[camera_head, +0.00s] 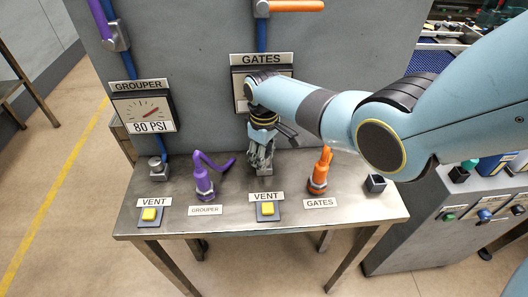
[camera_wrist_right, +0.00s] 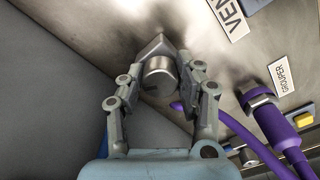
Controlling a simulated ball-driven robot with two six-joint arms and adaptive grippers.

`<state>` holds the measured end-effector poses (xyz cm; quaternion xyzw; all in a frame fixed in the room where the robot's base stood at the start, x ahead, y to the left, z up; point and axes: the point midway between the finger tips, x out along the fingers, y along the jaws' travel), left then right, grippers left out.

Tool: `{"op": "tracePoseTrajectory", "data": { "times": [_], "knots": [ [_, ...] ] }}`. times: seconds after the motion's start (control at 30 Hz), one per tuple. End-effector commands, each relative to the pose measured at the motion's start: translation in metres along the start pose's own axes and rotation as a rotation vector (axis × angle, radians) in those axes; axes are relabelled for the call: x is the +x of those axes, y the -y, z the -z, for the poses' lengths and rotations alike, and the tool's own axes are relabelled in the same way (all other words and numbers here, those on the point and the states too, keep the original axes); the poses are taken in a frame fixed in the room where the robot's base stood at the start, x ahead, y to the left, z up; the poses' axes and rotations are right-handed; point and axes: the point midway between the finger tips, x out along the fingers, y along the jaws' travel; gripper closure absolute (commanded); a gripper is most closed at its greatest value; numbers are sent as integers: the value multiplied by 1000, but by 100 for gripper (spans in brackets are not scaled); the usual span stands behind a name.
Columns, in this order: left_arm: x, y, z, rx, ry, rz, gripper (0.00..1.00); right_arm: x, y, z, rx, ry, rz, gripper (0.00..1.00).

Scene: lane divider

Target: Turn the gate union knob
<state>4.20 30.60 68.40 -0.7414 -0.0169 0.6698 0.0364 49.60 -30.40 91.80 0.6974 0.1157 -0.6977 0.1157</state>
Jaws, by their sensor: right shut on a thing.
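The gates union knob is a silver cylinder (camera_wrist_right: 160,76) on a pale angular base, seen in the right wrist view between the fingertips of my right gripper (camera_wrist_right: 163,80). The fingers are closed in on both sides of it. In the head view my right gripper (camera_head: 262,158) points down at the back of the steel table, below the GATES sign (camera_head: 262,59), and hides the knob there. The similar grouper knob (camera_head: 157,166) stands free at the left below the GROUPER gauge (camera_head: 143,110). My left gripper is in neither view.
The steel table (camera_head: 230,228) carries a purple hose fitting (camera_head: 204,183), an orange fitting (camera_head: 319,172) and yellow vent buttons (camera_head: 149,214) (camera_head: 267,208). A small dark cup (camera_head: 375,183) sits at its right end. A grey panel rises behind. A grey cabinet (camera_head: 430,225) stands at right.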

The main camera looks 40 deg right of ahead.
Motion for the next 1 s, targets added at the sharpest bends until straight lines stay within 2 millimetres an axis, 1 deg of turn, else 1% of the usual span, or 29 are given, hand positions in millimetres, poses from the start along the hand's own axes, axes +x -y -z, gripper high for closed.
{"op": "tracePoseTrajectory", "data": {
  "times": [0.03,0.3,0.7,1.0],
  "knots": [
    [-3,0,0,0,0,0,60,-2,0,0,42,0,0,98],
    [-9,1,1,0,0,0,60,-1,0,0,298,0,0,98],
    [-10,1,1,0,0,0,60,0,0,0,675,0,0,98],
    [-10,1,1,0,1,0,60,0,0,0,912,-1,1,98]
  ]
}}
